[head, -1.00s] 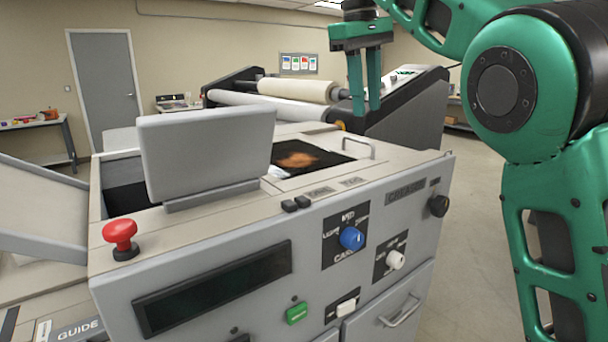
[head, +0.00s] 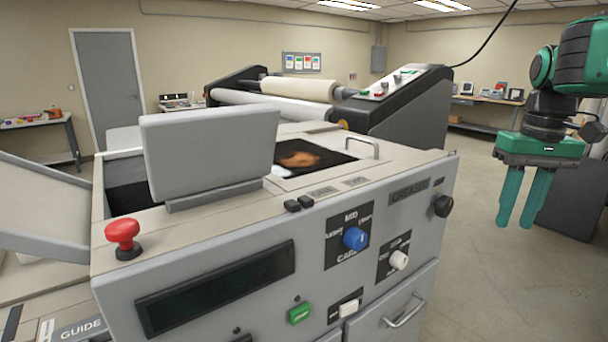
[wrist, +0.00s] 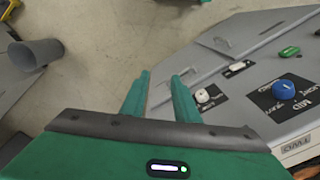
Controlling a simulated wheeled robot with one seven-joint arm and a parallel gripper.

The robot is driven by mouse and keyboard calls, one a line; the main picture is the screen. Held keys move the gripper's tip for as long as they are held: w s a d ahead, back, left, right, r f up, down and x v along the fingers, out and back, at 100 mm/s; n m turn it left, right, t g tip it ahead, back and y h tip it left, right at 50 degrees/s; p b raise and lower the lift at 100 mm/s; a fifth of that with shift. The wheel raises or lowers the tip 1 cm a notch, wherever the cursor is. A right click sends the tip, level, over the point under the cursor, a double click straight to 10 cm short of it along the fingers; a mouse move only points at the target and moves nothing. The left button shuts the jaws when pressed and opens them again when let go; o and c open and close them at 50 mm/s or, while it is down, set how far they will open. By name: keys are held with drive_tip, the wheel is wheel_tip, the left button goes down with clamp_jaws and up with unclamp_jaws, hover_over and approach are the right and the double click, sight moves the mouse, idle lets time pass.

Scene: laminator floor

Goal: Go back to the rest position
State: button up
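My gripper (head: 522,200) hangs in the air at the right of the head view, to the right of the grey creaser machine (head: 400,225) and apart from it. Its two green fingers point down with a gap between them and nothing in the gap. In the wrist view my gripper (wrist: 160,78) also shows two parted, empty fingers, with the floor and the machine's control panel beyond them. The machine's blue knob (head: 355,238), white knob (head: 399,260) and green button (head: 300,313) show on its front.
A red emergency button (head: 122,232) stands on the machine's left top corner. A roll laminator (head: 400,110) stands behind. A workbench (head: 490,100) lines the back right. Open floor (head: 480,270) lies right of the machine. A grey cylinder (wrist: 36,54) shows in the wrist view.

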drive_tip(key=s+d+f+m, duration=0.1)
drive_tip(key=s+f+m, duration=0.4)
drive_tip(key=s+f, duration=1.2)
drive_tip(key=s, duration=0.4)
drive_tip(key=shift+f, duration=0.25)
drive_tip(key=shift+d, duration=0.2)
